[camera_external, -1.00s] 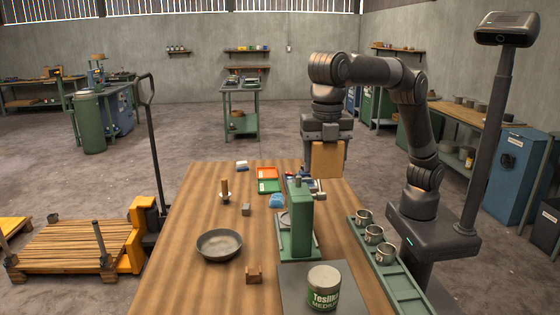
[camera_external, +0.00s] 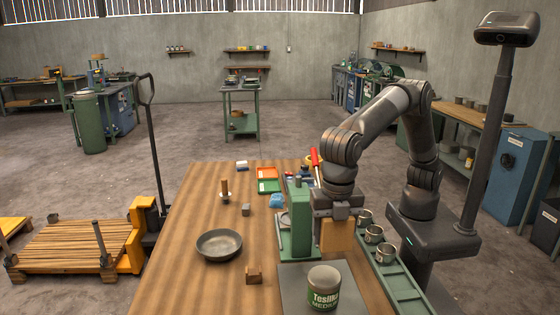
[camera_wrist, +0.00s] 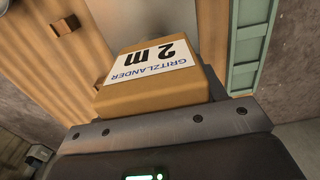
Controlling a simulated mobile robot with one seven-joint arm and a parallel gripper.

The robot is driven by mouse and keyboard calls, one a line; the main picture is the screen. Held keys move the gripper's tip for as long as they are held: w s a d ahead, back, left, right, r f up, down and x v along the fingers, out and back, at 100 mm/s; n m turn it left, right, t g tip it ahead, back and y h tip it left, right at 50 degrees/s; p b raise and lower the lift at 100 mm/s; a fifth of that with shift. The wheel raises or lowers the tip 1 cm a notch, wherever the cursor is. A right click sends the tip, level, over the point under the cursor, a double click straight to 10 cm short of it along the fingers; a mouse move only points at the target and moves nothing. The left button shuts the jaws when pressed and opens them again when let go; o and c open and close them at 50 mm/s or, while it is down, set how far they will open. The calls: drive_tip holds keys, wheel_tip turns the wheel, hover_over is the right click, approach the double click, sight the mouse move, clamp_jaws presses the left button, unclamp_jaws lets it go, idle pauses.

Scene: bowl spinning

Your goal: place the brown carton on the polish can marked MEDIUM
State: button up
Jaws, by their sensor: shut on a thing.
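My gripper (camera_external: 338,212) is shut on the brown carton (camera_external: 338,236) and holds it upright above the right side of the table, close to the green machine. In the wrist view the brown carton (camera_wrist: 155,98) shows a white label reading GRITZLANDER 2 m. The polish can (camera_external: 323,288) is a silver-lidded tin with a green label, partly legible as Tesil and MEDIUM. It stands on a grey plate (camera_external: 345,275) at the table's front, nearer the camera than the carton. The carton and the can are apart. In the wrist view the can is hidden.
The green machine (camera_external: 297,220) stands just left of the carton. A green rack (camera_external: 402,285) with several metal cups runs along the table's right edge. A grey bowl (camera_external: 219,244) and a small wooden block (camera_external: 254,274) lie to the left. The space above the can is clear.

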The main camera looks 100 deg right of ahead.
sight(337, 275)
drive_tip(key=a, duration=0.1)
drive_tip(key=a+f, duration=0.2)
drive_tip(key=shift+s+a+f, duration=0.2)
drive_tip(key=shift+s+a, duration=0.15)
drive_tip(key=shift+f, duration=1.9)
drive_tip(key=shift+f, duration=0.15)
drive_tip(key=o, duration=1.1)
wheel_tip(337, 275, up, 12)
drive_tip(key=shift+r, duration=0.2)
